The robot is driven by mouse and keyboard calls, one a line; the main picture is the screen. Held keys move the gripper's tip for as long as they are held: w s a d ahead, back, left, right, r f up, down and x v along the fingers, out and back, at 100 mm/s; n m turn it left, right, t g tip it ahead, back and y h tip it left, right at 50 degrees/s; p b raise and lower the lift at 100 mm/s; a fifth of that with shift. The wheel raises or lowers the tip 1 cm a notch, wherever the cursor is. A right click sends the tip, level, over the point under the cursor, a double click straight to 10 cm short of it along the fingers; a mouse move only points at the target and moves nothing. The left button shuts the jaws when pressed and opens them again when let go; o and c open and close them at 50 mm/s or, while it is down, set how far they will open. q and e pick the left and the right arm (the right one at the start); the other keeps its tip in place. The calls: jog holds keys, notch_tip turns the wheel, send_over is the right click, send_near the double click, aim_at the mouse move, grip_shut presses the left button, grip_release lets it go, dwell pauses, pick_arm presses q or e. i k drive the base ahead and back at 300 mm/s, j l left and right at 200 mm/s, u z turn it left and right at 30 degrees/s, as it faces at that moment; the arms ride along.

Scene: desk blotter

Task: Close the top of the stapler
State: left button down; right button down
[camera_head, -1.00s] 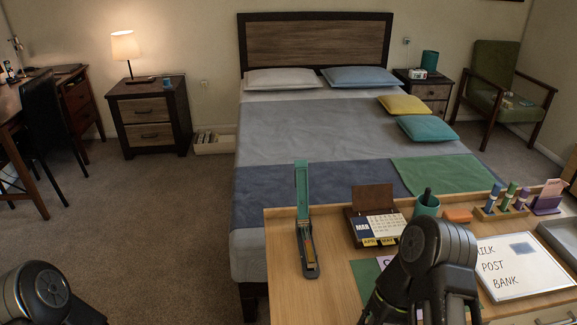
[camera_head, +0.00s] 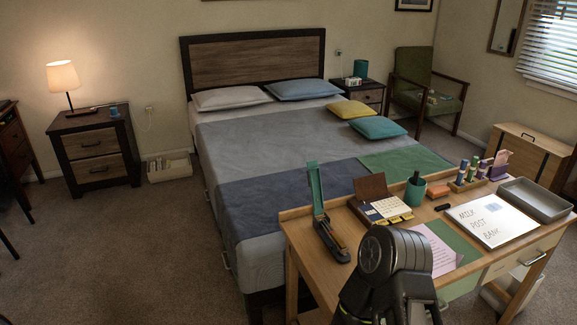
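The stapler stands at the left end of the wooden desk. Its teal top (camera_head: 316,188) is swung up and open, pointing nearly straight up. Its dark base (camera_head: 331,238) lies on the desk top, running toward the front edge. A dark arm of mine, seemingly the right one, rises from the bottom of the picture to the right of the stapler and apart from it. Its gripper does not show. My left arm and gripper are out of view.
On the desk (camera_head: 297,228) are a calendar (camera_head: 385,208), a teal pen cup (camera_head: 415,191), a paper sheet (camera_head: 436,250), a whiteboard (camera_head: 492,220) and a grey tray (camera_head: 536,200). The bed (camera_head: 265,190) stands behind. Open floor lies to the left.

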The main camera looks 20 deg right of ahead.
aim_at(313, 173)
jog(key=i+j+z, duration=0.1)
jog(key=i+j, duration=0.15)
jog(key=i+j+z, duration=0.1)
jog(key=i+j, duration=0.15)
jog(key=j, duration=0.15)
jog(key=i+j+z, duration=0.1)
jog(key=i+j, duration=0.15)
jog(key=j, duration=0.15)
jog(key=i+j+z, duration=0.1)
jog(key=j, duration=0.25)
jog(key=i+j, duration=0.6)
jog(key=i+l+z, duration=0.05)
